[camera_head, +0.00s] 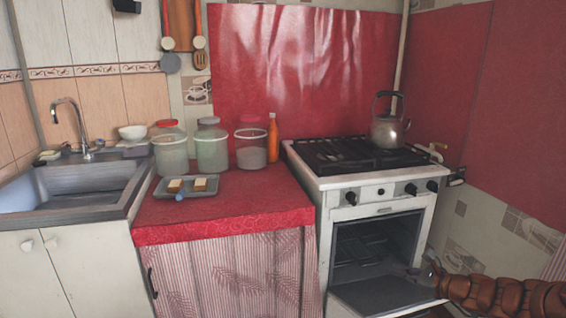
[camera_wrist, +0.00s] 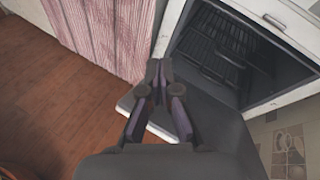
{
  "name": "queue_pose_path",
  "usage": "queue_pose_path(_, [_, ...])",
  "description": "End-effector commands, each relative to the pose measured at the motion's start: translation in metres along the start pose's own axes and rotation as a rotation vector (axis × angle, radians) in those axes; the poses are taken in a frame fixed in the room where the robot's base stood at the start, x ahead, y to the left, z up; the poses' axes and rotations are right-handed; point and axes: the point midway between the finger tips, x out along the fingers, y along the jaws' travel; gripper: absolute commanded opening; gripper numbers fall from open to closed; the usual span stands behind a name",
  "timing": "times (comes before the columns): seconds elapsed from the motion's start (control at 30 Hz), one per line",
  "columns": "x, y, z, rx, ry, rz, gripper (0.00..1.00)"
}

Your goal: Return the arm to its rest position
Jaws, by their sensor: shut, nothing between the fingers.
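My gripper (camera_head: 432,270) is at the lower right of the head view, at the end of my brown arm, over the lowered oven door (camera_head: 385,295). In the wrist view my gripper (camera_wrist: 158,66) points toward the oven opening, with its fingertips together and nothing between them. The door (camera_wrist: 215,120) lies open below and beside the fingers. I cannot tell whether the fingers touch it. The oven (camera_head: 375,245) is open and its dark inside with racks shows in both views.
A kettle (camera_head: 388,125) stands on the stove top. The red counter (camera_head: 240,212) holds jars, an orange bottle (camera_head: 273,138) and a tray (camera_head: 160,190) with small pieces. A sink (camera_head: 75,190) is at the left.

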Motion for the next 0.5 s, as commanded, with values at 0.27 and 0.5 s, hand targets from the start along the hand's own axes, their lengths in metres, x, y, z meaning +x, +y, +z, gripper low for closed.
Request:
queue_pose_path(0.27, [0.003,0.091,0.151,-0.378,-0.074,0.295,0.00])
queue_pose_path(0.5, [-0.024,0.177,0.234,-0.696,-0.111,0.546,0.00])
